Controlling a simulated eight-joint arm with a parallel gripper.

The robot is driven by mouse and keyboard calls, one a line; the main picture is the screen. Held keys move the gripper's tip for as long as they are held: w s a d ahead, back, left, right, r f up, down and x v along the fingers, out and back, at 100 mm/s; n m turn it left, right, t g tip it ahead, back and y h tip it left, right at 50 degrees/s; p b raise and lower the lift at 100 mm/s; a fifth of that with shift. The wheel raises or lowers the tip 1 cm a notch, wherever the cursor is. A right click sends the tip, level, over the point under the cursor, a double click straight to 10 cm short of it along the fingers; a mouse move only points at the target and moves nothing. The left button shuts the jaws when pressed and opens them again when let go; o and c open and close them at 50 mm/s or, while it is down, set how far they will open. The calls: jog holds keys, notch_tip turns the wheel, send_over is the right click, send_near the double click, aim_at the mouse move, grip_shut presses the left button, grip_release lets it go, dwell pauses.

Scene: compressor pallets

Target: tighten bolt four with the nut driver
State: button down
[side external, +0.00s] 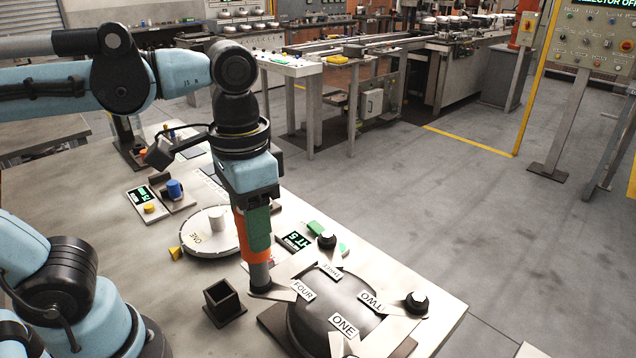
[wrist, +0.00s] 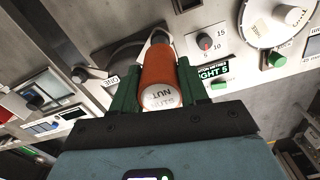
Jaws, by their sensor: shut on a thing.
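My gripper (side external: 257,230) has green fingers shut around the orange nut driver (side external: 245,238), which is upright, its grey socket end pointing down. In the wrist view the driver (wrist: 162,68) sits between the two green fingers, its white labelled cap facing the camera. In the side view the socket end is at the bracket arm beside the "FOUR" label (side external: 303,290) on the dark domed compressor (side external: 318,313). Bolt four is hidden under the socket, so I cannot tell how well they are seated. Dark bolt heads show near "THREE" (side external: 327,240) and "TWO" (side external: 416,303).
An open black square holder (side external: 222,303) stands just left of the compressor.

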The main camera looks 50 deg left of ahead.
jog(key=shift+r, duration=2.5)
